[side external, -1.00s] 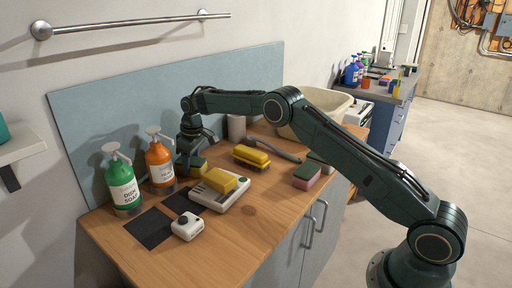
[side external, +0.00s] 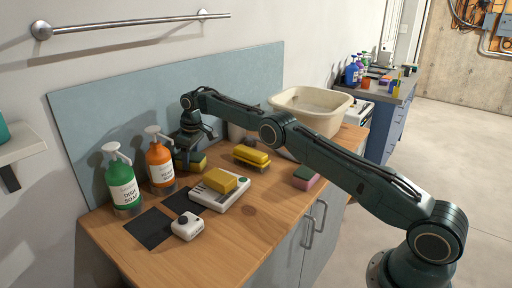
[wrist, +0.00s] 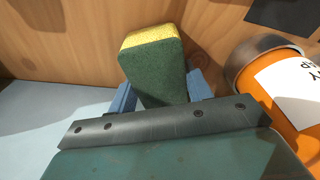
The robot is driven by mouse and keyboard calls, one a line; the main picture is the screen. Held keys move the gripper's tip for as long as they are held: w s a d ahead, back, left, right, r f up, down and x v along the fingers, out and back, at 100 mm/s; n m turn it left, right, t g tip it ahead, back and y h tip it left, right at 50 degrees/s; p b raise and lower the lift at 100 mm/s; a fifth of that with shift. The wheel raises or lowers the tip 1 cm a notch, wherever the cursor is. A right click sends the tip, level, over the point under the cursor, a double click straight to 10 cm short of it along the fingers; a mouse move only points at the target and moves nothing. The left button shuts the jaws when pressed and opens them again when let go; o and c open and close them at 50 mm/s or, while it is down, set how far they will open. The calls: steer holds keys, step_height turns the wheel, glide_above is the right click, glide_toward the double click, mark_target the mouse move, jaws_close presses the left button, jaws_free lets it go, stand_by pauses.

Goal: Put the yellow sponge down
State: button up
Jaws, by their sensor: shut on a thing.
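A yellow sponge with a dark green scouring side (wrist: 155,70) sits between the blue fingers of my gripper (wrist: 158,95) in the wrist view. My gripper is shut on it. In the side view my gripper (side external: 189,150) and the held sponge (side external: 196,163) are at the back of the wooden counter, just right of the orange soap bottle (side external: 160,163). I cannot tell whether the sponge touches the counter. Another yellow block, sponge-like (side external: 221,181), lies on a white scale-like device (side external: 219,196).
A green soap bottle (side external: 123,184) stands at the left. Dark square mats (side external: 148,228) and a small white device (side external: 187,227) lie in front. A yellow brush-like thing (side external: 252,155), a pink-and-green sponge (side external: 305,178) and a cream basin (side external: 312,105) are to the right.

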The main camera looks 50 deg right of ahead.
stand_by(0.3)
steer(key=o, duration=1)
